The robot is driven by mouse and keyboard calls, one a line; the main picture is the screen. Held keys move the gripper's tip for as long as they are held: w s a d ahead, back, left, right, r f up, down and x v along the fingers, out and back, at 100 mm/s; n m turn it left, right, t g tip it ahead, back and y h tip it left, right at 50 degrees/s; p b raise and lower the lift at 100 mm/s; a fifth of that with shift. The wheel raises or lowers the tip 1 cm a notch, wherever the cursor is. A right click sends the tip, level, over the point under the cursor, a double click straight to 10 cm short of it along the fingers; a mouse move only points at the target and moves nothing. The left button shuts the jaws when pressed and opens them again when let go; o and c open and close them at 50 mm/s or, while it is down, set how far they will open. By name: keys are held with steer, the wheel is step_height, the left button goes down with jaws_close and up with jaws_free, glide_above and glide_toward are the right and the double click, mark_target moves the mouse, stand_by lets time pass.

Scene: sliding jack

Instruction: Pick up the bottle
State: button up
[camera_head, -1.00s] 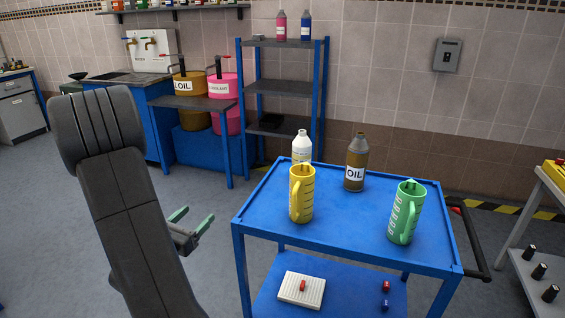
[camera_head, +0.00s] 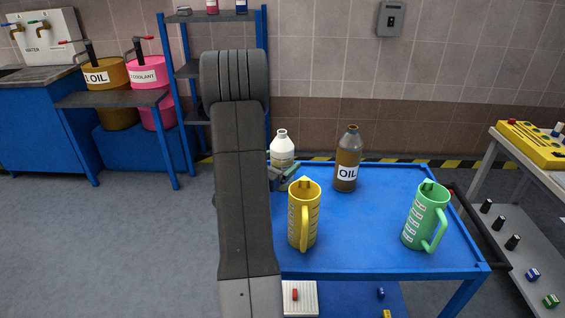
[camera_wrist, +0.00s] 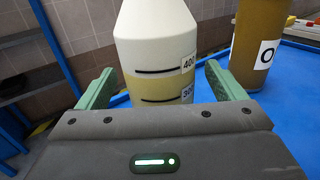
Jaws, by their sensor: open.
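A white bottle (camera_head: 282,146) with a yellowish band and measuring marks stands upright on the blue cart at its back left. A brown bottle labelled OIL (camera_head: 348,160) stands upright to its right. In the wrist view the white bottle (camera_wrist: 156,50) fills the middle, and the brown bottle (camera_wrist: 255,45) shows at the right. My gripper (camera_wrist: 150,85) is open, its green fingers on either side of the white bottle's lower part. I cannot tell whether they touch it. In the head view my gripper (camera_head: 280,176) is partly hidden behind my arm.
A yellow jug (camera_head: 304,215) and a green jug (camera_head: 426,215) stand on the blue cart (camera_head: 365,230). A lower shelf holds a white block and small items. A shelf rack (camera_head: 180,90) stands behind left. A side table (camera_head: 505,150) is at the right.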

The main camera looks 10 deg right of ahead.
mark_target(283, 131)
steer(key=shift+x, duration=1.15)
steer(key=c, duration=1.4)
steer(key=shift+r, duration=0.1)
step_height(283, 131, up, 10)
steer(key=shift+f, duration=0.1)
